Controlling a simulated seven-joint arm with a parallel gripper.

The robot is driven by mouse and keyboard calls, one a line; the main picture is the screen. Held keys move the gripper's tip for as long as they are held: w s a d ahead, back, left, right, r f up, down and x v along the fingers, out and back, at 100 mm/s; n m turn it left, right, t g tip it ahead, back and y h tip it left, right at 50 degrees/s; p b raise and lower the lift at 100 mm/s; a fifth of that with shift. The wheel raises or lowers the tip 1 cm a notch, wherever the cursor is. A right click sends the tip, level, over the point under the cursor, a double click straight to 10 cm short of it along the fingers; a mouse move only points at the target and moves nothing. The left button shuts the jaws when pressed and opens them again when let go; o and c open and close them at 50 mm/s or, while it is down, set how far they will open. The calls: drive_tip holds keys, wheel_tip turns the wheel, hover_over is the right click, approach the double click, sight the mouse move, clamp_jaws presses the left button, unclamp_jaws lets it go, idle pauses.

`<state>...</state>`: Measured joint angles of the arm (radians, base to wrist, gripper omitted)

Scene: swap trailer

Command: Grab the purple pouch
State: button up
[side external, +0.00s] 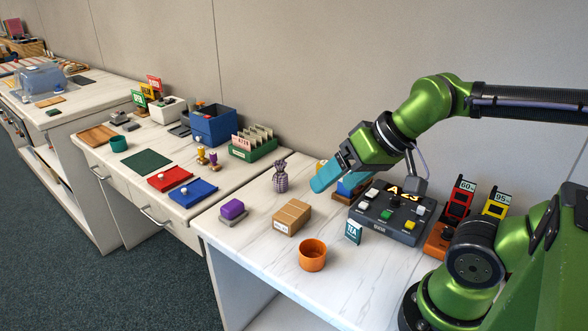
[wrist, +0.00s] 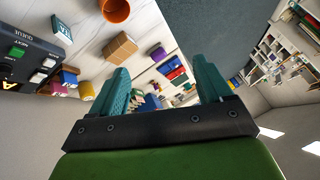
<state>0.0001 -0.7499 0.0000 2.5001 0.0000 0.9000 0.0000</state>
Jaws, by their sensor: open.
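The purple pouch (side external: 280,177) is a small checked purple-and-grey bag with a gathered neck. It stands upright on the white worktop in the side external view, left of my gripper (side external: 322,178). My gripper is open and empty, with teal fingers pointing down and left above the worktop, apart from the pouch. Both fingers of my gripper (wrist: 162,80) show spread in the wrist view. I cannot clearly make out the pouch there; the left finger may partly hide it.
A cardboard box (side external: 291,217), an orange cup (side external: 312,255) and a purple block (side external: 232,208) on a grey base stand in front of the pouch. A button console (side external: 390,215) is on the right. A green card box (side external: 254,146) stands behind left. Bare worktop surrounds the pouch.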

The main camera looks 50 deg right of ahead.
drive_tip(key=n+g+h, duration=0.1)
drive_tip(key=g+h, duration=0.2)
drive_tip(key=h, duration=0.1)
approach(282, 173)
drive_tip(key=x, duration=1.2)
drive_tip(key=shift+w+f, duration=0.1)
drive_tip(key=shift+f, duration=0.1)
drive_tip(key=c, duration=1.1)
